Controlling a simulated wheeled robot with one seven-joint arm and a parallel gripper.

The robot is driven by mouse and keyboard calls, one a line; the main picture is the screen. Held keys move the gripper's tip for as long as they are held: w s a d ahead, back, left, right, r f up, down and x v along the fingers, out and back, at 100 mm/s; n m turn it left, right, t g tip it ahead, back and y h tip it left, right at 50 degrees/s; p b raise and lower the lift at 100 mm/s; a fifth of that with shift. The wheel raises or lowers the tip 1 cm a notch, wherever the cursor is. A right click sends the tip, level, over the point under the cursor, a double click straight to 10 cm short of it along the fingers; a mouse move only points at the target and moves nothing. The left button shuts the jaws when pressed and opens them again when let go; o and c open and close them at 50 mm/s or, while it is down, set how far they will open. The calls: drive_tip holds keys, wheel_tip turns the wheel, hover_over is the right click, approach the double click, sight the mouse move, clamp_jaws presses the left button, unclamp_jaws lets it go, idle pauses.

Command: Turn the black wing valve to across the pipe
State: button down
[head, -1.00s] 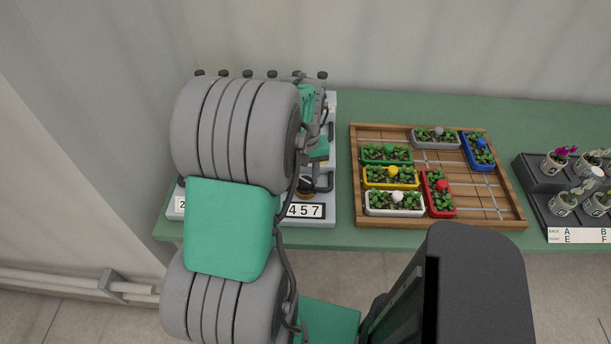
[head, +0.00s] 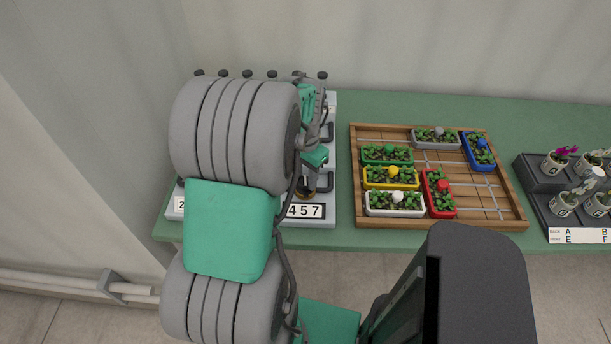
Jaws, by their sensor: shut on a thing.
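A light grey panel (head: 321,218) with number labels stands on the left end of the green bench. My arm covers most of it. My gripper (head: 308,187) is over the panel's right side, just right of my big grey arm joint, and only partly shows. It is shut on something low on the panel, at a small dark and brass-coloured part. The black wing valve itself cannot be made out clearly there, and its angle to the pipe is hidden by my arm and hand.
Several black knobs (head: 247,73) line the panel's back edge. Right of the panel is a wooden tray (head: 517,215) with coloured planters. A dark stand (head: 536,205) with potted orchids is at the far right. Bare bench lies behind the tray.

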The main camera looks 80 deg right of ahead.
sight(305, 180)
drive_tip(key=shift+m, duration=0.7)
drive_tip(key=c, duration=0.9)
unclamp_jaws()
wheel_tip(305, 180, up, 8)
drive_tip(key=shift+f+b, duration=0.1)
drive_tip(key=shift+b, duration=0.25)
